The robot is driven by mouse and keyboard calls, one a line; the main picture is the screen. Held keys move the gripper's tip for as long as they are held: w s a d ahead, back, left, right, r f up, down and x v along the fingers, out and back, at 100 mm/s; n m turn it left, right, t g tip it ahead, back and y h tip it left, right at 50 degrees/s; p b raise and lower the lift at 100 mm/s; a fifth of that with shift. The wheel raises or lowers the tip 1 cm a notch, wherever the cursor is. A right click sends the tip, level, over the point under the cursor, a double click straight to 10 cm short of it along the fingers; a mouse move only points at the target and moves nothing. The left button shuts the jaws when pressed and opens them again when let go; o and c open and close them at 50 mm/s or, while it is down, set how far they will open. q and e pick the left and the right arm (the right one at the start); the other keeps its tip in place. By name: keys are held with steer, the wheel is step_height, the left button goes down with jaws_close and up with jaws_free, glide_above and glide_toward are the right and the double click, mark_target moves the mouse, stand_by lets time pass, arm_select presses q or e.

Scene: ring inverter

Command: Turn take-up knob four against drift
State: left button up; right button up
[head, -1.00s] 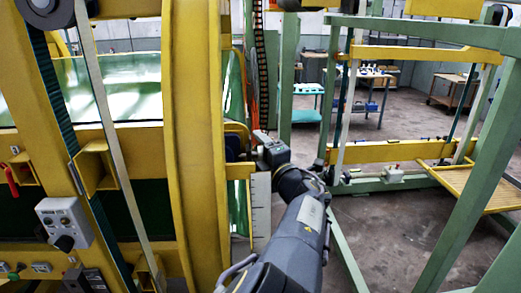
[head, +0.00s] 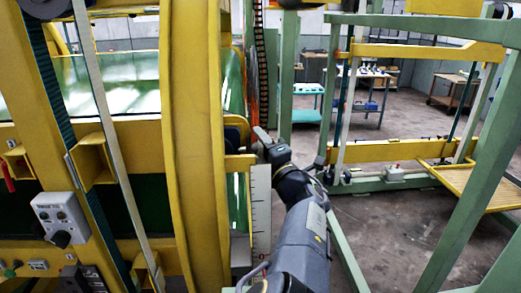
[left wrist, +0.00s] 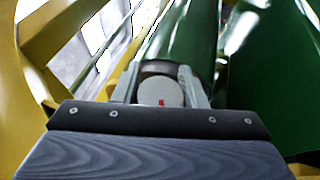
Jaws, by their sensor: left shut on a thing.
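The take-up knob (left wrist: 158,92) is round with a dark rim and a pale grey face with a small red mark. In the left wrist view it sits between the two grey fingers of my left gripper (left wrist: 160,76), which is shut on it, one finger on each side. In the head view my left gripper (head: 260,136) reaches in beside the yellow curved frame (head: 190,140); the knob is hidden there. I cannot read a number on the knob. My right gripper is not in view.
A white graduated scale (head: 261,205) hangs just below my gripper. A green roller (left wrist: 185,40) runs behind the knob. A grey control box (head: 60,216) is on the yellow frame at left. A green post (head: 287,80) stands close right. Open floor lies further right.

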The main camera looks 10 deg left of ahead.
arm_select(q)
steer(key=shift+n+t+y+b, duration=0.6)
steer(key=shift+t+y+b, duration=0.1)
steer(key=shift+y, duration=0.3)
steer(key=shift+s+r+n+t+y+b, duration=0.1)
steer(key=shift+n+t+y+b, duration=0.1)
steer(key=shift+n+y, duration=0.3)
steer(key=shift+s+r+n+t+y+b, duration=0.1)
steer(key=shift+n+t+y+b, duration=0.1)
steer(key=shift+n+y, duration=0.3)
steer(key=shift+r+y, duration=0.1)
steer(key=shift+y, duration=0.2)
steer(key=o, duration=1)
steer(key=b+v, duration=0.2)
steer(key=v, duration=0.6)
